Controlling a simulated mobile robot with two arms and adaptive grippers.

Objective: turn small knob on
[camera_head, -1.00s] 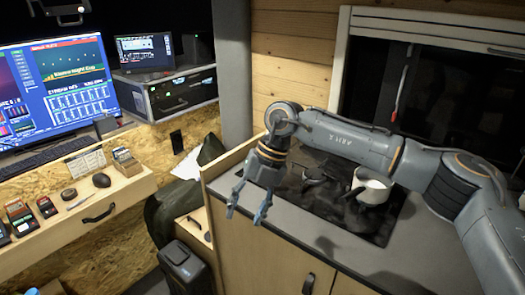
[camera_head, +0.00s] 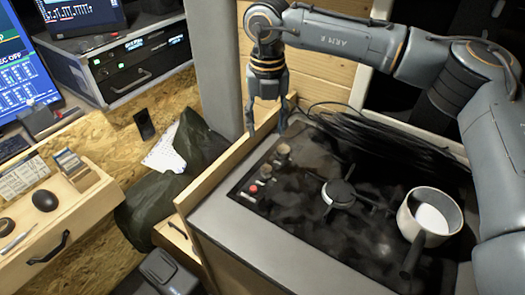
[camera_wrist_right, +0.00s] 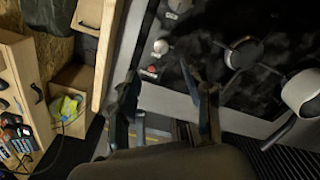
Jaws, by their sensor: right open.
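On the left side of the black stove top (camera_head: 310,235) sit a larger knob (camera_head: 284,149), a smaller knob (camera_head: 266,171) and a small red button-like part (camera_head: 253,189). In the right wrist view the smaller knob (camera_wrist_right: 160,46) and the red part (camera_wrist_right: 152,70) show beyond my fingertips. My right gripper (camera_head: 266,130) points down near the stove's left edge, behind the knobs in the head view. Its fingers are apart and empty; in the wrist view (camera_wrist_right: 160,82) nothing is between them. My left gripper is not in view.
A burner (camera_head: 340,193) lies right of the knobs. A white-lined pot (camera_head: 432,218) with a handle stands at the stove's right. A raised wooden edge (camera_head: 225,170) borders the left side. Black cables (camera_head: 370,130) lie at the back.

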